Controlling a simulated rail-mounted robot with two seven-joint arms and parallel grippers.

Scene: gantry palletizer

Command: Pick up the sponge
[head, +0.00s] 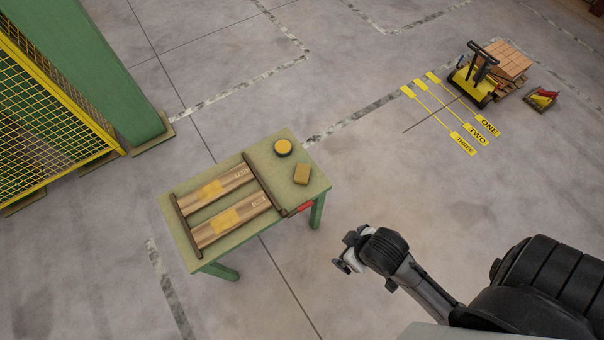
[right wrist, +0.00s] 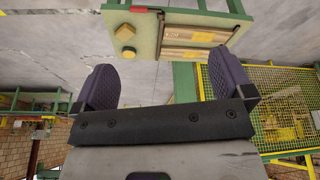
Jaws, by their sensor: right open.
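The sponge (head: 303,174) is a small tan-yellow block lying on the right end of a green table (head: 285,148). It also shows at the top of the right wrist view (right wrist: 124,32), near the table's edge. My right gripper (head: 347,254) is off the table, to the lower right of the sponge, and does not touch it. In the right wrist view its two dark fingers (right wrist: 158,82) stand wide apart with nothing between them. My left gripper is in neither view.
A round yellow-topped item (head: 283,147) sits beside the sponge. A dark frame with two wooden slats (head: 225,216) fills the table's left part. A red piece (head: 306,208) is at the table's edge. A green post (head: 118,70) and yellow mesh fence (head: 40,115) stand left.

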